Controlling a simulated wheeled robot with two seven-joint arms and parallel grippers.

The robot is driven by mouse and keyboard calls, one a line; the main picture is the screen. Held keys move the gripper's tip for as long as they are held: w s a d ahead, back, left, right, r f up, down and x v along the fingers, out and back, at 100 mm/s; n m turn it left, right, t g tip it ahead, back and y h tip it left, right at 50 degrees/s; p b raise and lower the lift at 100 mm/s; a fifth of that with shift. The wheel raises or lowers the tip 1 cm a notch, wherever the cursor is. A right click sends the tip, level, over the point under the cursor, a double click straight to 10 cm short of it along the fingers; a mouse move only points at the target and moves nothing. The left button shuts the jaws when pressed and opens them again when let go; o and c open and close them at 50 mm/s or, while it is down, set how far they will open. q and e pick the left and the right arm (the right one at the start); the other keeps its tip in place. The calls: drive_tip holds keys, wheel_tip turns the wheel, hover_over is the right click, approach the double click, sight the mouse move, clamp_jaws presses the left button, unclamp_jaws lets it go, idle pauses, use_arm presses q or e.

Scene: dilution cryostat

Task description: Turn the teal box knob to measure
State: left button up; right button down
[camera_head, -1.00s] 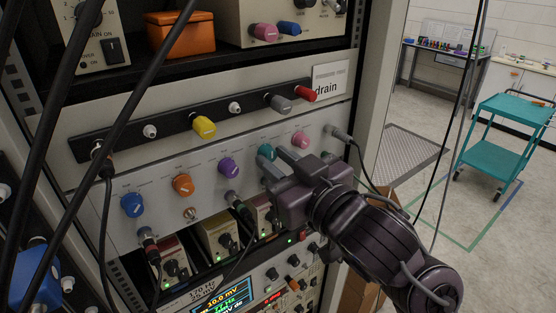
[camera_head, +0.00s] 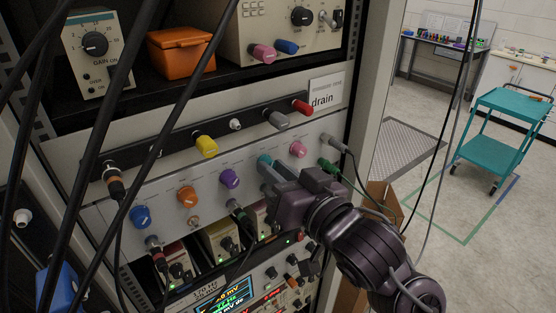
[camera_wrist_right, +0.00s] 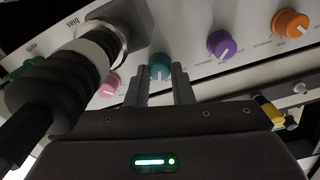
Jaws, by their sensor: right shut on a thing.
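The teal knob (camera_head: 264,159) sits on the pale box panel in the rack, between a purple knob (camera_head: 229,179) and a pink knob (camera_head: 298,149). My right gripper (camera_head: 269,168) is at the teal knob and hides part of it in the head view. In the right wrist view the teal knob (camera_wrist_right: 160,66) shows between the two grey fingertips (camera_wrist_right: 161,78), which are shut on it. A white pointer mark shows on its face. The lettering around it is too small to read. My left gripper is not in view.
A black cable plug (camera_wrist_right: 60,85) stands close beside the fingers in the wrist view. An orange knob (camera_head: 187,197) and a blue knob (camera_head: 140,217) are further left. Dark cables (camera_head: 105,130) hang across the rack's left side. A teal cart (camera_head: 505,125) stands on open floor at right.

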drive_tip(key=shift+m, duration=2.1)
drive_tip(key=c, duration=1.3)
unclamp_jaws()
drive_tip(key=shift+w+a, duration=0.1)
drive_tip(key=shift+o, duration=0.2)
